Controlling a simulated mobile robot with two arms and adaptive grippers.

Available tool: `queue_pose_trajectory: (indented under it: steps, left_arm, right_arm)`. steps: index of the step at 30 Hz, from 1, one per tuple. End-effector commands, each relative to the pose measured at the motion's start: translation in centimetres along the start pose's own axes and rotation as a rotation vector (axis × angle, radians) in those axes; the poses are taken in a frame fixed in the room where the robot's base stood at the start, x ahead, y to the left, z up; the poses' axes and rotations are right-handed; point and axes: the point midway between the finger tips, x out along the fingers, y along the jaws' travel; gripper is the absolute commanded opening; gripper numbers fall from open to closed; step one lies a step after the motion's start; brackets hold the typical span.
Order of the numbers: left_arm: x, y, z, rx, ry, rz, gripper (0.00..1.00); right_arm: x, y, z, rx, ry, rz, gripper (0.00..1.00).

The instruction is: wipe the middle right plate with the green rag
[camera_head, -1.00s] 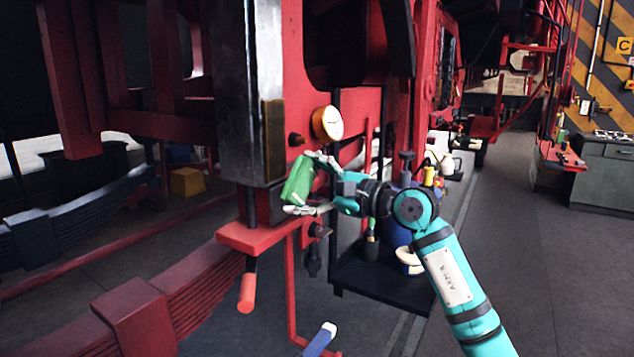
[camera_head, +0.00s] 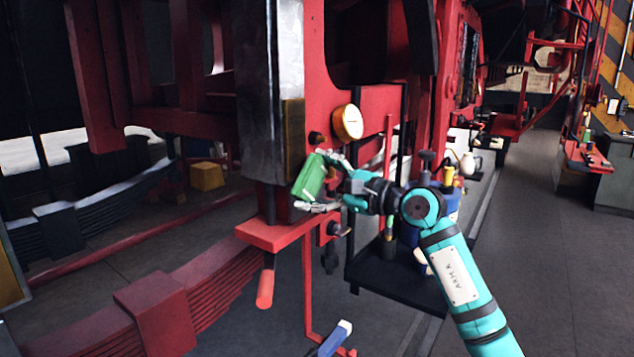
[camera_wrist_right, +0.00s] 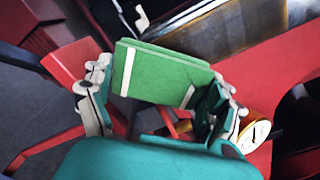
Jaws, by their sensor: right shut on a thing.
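The green rag (camera_head: 309,178) is a folded pad between the fingers of my right gripper (camera_head: 322,181), which is shut on it. The right wrist view shows the rag (camera_wrist_right: 160,75) with pale stripes, held between both fingers (camera_wrist_right: 165,95). The rag is close to the tall metal plate (camera_head: 262,90) with a brassy lower edge strip on the red frame; I cannot tell whether they touch. I cannot tell which surface is the middle right plate. My left gripper is not in view.
A round white gauge (camera_head: 348,122) sits just above my right gripper. A red ledge (camera_head: 272,234) and a red-tipped rod (camera_head: 266,283) are below it. A dark tray (camera_head: 400,286) with a blue container stands behind my arm. The right floor (camera_head: 540,240) is clear.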

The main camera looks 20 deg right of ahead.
Motion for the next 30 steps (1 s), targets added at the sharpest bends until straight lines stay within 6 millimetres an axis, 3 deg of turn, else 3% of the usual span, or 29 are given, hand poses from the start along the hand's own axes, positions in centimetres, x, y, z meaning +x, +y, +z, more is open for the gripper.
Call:
queue_pose_trajectory:
  steps: [30]
  left_arm:
    - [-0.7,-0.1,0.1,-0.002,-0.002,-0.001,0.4]
  right_arm:
    - [1.6,-0.5,0.5,-0.001,-0.001,-0.001,0.63]
